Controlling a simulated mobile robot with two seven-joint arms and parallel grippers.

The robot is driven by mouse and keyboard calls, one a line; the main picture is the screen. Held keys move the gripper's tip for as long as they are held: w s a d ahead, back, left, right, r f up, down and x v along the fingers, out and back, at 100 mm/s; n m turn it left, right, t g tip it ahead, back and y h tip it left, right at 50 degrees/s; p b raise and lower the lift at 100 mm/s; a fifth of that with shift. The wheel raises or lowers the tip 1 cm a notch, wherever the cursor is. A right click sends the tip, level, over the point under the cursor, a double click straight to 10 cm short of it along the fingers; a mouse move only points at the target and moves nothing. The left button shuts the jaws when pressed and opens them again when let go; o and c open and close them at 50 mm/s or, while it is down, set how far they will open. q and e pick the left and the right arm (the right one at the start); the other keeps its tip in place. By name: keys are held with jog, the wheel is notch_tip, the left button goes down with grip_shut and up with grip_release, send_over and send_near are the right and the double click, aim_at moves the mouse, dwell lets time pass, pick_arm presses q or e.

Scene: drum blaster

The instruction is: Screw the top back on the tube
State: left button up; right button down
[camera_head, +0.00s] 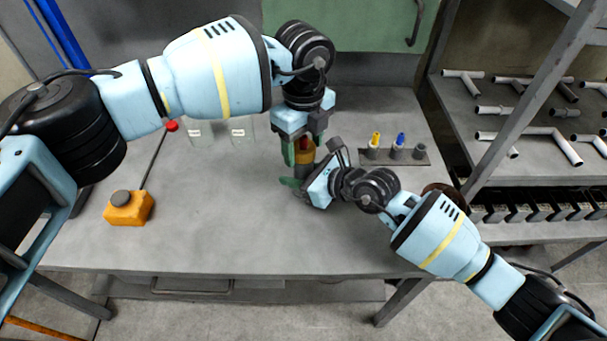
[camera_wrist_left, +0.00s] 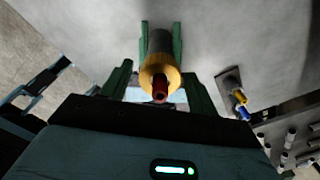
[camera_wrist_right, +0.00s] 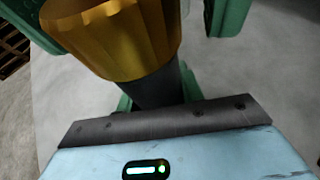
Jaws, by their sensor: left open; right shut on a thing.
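The tube (camera_head: 302,172) is dark grey and stands about upright above the table. My right gripper (camera_head: 300,184) is shut on it from the right, below the top. The top (camera_head: 304,154) is gold with a red tip (camera_wrist_left: 160,88) and sits on the tube's upper end. In the right wrist view the gold top (camera_wrist_right: 115,40) meets the grey tube (camera_wrist_right: 155,88); I cannot tell how tightly it is screwed. My left gripper (camera_head: 305,150) points down from above. Its green fingers are open on both sides of the top, with gaps showing in the left wrist view (camera_wrist_left: 160,92).
A dark holder (camera_head: 372,157) with yellow and blue pieces stands to the right. An orange box (camera_head: 128,208) with a grey button lies at the left. A red-tipped stick (camera_head: 172,126) is behind it. The front of the grey table (camera_head: 220,235) is clear.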

pick_arm(q)
jog(key=c, duration=1)
jog(key=m, duration=0.6)
jog(key=o, duration=1.1)
jog(key=shift+r, duration=2.3)
